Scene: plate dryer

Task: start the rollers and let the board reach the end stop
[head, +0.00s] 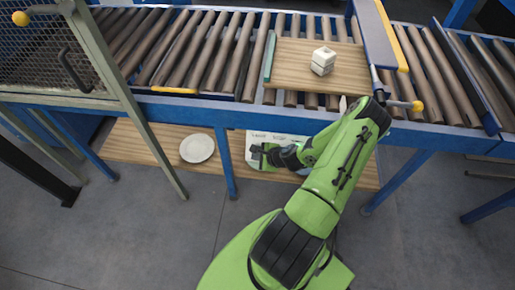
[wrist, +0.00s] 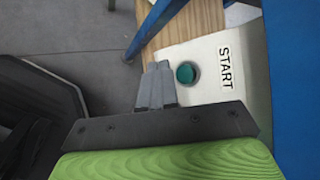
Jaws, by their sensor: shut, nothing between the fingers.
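A pale control panel (head: 270,137) is below the conveyor. The wrist view shows its green button (wrist: 186,73) beside the word START. My gripper (head: 257,156) is shut and empty; its fingertips (wrist: 157,67) are just left of the button, apparently not over it.
The roller conveyor (head: 200,50) runs across the back on a blue frame. A mesh guard (head: 50,50) stands at left. A white plate (head: 197,148) lies on the low wooden shelf (head: 140,145). A blue leg (head: 226,165) stands left of my gripper. The grey floor in front is clear.

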